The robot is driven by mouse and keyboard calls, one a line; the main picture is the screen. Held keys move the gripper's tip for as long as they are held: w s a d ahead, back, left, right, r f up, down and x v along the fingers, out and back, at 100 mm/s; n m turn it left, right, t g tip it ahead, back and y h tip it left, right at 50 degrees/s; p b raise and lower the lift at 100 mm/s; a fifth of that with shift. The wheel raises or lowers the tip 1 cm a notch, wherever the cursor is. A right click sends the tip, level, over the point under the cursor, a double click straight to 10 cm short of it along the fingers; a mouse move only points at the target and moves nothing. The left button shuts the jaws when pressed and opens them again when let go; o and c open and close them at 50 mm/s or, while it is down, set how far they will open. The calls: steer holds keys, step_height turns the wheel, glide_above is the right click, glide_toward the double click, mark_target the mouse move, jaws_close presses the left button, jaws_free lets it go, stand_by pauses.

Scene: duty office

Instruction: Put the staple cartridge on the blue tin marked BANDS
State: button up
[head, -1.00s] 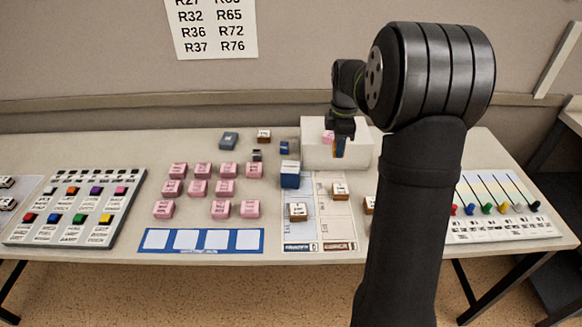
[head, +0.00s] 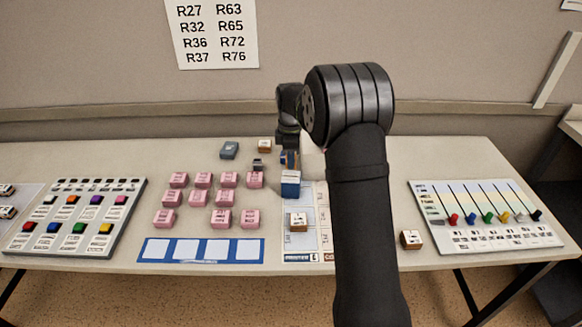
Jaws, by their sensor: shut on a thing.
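My gripper (head: 289,158) points down above the back middle of the table, behind the blue box. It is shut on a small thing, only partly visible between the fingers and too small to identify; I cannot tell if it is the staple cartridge. A blue box (head: 291,185) with a pale band stands just in front of and below my gripper. Lettering on both is too small to read, so I cannot tell which is marked BANDS.
Several pink blocks (head: 203,180) stand left of the blue box. A small dark item (head: 258,164) and a brown-and-white block (head: 264,146) lie left of my gripper. My arm hides most of a white box (head: 313,165) and part of the printed sheet (head: 307,262).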

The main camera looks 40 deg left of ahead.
steer(key=shift+f, duration=1.8)
steer(key=shift+f, duration=0.15)
steer(key=o, duration=1)
step_height(320, 180, up, 12)
steer(key=shift+r, duration=0.15)
steer(key=shift+f, duration=4.2)
steer(key=shift+f, duration=0.1)
